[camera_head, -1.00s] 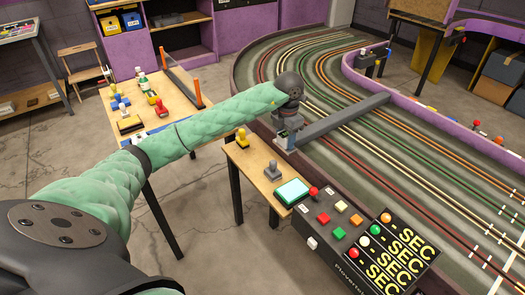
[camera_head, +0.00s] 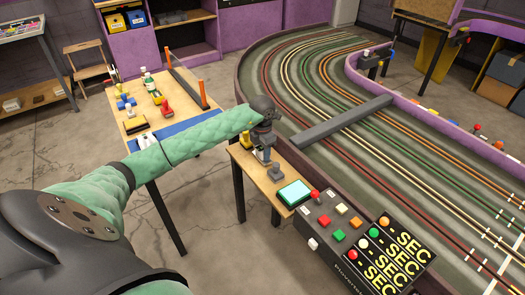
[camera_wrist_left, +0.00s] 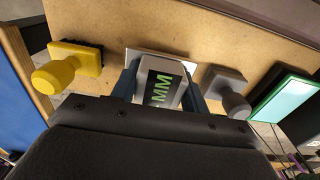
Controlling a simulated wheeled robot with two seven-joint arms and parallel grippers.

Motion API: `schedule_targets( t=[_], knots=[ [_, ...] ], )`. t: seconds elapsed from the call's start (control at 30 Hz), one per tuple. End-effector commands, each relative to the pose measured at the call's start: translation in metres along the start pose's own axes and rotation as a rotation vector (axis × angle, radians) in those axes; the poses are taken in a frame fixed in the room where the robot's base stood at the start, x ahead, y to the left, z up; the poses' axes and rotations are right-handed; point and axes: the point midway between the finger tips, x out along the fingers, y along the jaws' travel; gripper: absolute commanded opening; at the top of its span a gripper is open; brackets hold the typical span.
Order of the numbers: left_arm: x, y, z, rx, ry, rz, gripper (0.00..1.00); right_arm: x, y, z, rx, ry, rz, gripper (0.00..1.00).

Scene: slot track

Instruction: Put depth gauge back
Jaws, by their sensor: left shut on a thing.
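The depth gauge (camera_wrist_left: 161,86) is a grey block with a dark face and green "MM" lettering. My left gripper (camera_head: 263,152) is shut on it, with a finger on each side in the left wrist view (camera_wrist_left: 161,97). The gripper is at the small wooden shelf (camera_head: 243,164), between a yellow knobbed piece (camera_wrist_left: 72,63) and a grey knobbed piece (camera_wrist_left: 228,90). A pale plate edge (camera_wrist_left: 150,56) shows behind the gauge. I cannot tell whether the gauge touches the shelf. My right gripper is not in view.
A screen with a teal face (camera_head: 294,193) and a button panel (camera_head: 335,221) stand right of the grey piece. A grey bar (camera_head: 341,122) lies across the slot track (camera_head: 400,165). A wooden table (camera_head: 190,108) with several small items is behind my left arm.

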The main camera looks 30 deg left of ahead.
Motion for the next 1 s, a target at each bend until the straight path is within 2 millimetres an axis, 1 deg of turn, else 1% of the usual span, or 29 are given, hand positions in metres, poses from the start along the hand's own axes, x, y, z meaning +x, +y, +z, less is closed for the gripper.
schedule_targets(
  t=[0.03, 0.1, 0.27, 0.5, 0.53, 0.6, 0.63, 0.87, 1.0],
  knots=[
    [0.0037, -0.0007, 0.0002, 0.0, 0.0, -0.002, 0.15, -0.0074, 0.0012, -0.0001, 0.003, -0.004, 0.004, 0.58],
    [0.0079, -0.0008, 0.0002, 0.001, 0.0, -0.001, 0.15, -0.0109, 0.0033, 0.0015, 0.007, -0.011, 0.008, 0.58],
    [0.0084, -0.0005, 0.0003, 0.001, -0.001, 0.0, 0.15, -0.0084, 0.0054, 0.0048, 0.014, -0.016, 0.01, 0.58],
    [0.0113, -0.0003, 0.0003, 0.001, -0.001, 0.0, 0.15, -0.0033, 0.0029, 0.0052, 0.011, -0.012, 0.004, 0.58],
    [0.0109, -0.0003, 0.0002, 0.001, 0.0, 0.0, 0.49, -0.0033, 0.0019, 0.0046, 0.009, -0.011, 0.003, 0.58],
    [0.0108, -0.0004, 0.0002, 0.001, 0.0, 0.0, 0.63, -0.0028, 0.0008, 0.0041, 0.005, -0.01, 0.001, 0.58],
    [0.0108, -0.0004, 0.0002, 0.001, 0.0, 0.0, 0.67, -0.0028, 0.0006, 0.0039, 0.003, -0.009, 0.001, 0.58],
    [0.0108, -0.0005, 0.0002, 0.001, 0.0, 0.0, 0.67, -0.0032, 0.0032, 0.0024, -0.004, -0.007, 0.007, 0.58],
    [0.0069, -0.0007, 0.0002, 0.001, 0.0, -0.001, 0.67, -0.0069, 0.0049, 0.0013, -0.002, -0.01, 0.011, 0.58]
  ],
)
